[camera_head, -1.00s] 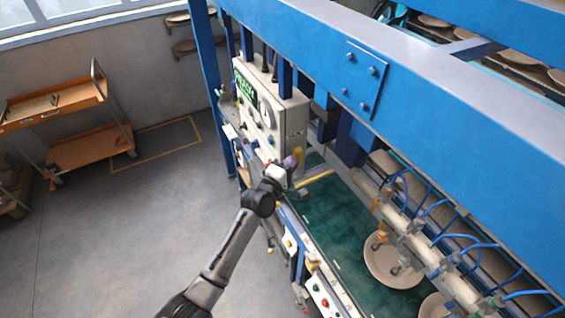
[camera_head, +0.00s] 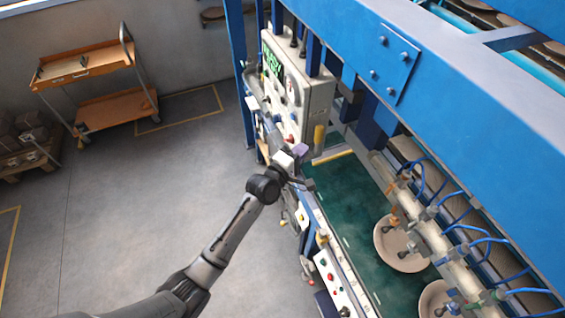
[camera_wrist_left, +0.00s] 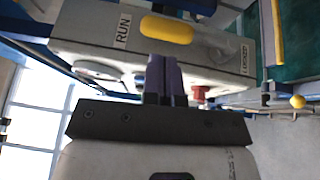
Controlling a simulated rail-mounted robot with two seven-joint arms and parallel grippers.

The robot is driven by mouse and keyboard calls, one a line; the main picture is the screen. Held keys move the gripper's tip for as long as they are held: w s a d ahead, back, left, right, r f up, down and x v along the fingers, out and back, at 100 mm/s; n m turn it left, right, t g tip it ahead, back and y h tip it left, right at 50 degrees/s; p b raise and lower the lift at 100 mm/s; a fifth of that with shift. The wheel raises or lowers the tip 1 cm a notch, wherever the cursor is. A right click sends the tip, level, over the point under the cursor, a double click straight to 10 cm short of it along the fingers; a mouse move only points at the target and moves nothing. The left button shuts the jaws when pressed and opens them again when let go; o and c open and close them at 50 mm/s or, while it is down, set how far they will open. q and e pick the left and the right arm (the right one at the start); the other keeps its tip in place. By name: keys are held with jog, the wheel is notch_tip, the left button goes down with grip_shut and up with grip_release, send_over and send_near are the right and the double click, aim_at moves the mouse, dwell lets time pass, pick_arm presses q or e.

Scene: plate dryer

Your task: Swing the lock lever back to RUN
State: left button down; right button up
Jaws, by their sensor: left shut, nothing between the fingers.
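The yellow lever handle (camera_head: 319,137) is on the side face of the pale control box (camera_head: 296,92). In the left wrist view the handle (camera_wrist_left: 166,30) lies beside the RUN label (camera_wrist_left: 123,27), and the LOCKED label (camera_wrist_left: 244,57) is at the other end of that face. My left gripper (camera_head: 299,151) is just left of and below the handle in the head view. Its purple fingers (camera_wrist_left: 164,62) are shut and empty, pointing at the box just below the handle in the wrist view. They look apart from it in the head view. My right gripper is not in view.
A red button (camera_wrist_left: 199,93) sits near the fingers. The blue frame beam (camera_head: 460,100) runs overhead on the right. Plates (camera_head: 400,243) rest on the green belt (camera_head: 345,200) beside hoses. An orange cart (camera_head: 85,75) stands far left; the floor between is clear.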

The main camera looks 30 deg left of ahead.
pick_arm(q)
jog(key=b+v, duration=0.1)
jog(key=v, duration=0.7)
jog(key=shift+s+r, duration=0.2)
dwell(0.3)
notch_tip(320, 180, down, 5)
jog(key=s+d+m+g, duration=0.2)
jog(key=m+g, duration=0.3)
jog(key=m, duration=0.4)
jog(key=s+f+m+g+y+p, duration=0.1)
jog(key=s+m+g, duration=0.3)
jog(key=s, duration=1.2)
jog(key=s+f+m+g+y+p, duration=0.2)
jog(key=s+m+g, duration=0.3)
jog(key=s, duration=1.1)
jog(key=shift+a+f+g+p, duration=0.3)
jog(key=shift+f+p, duration=0.15)
jog(key=shift+p, duration=0.25)
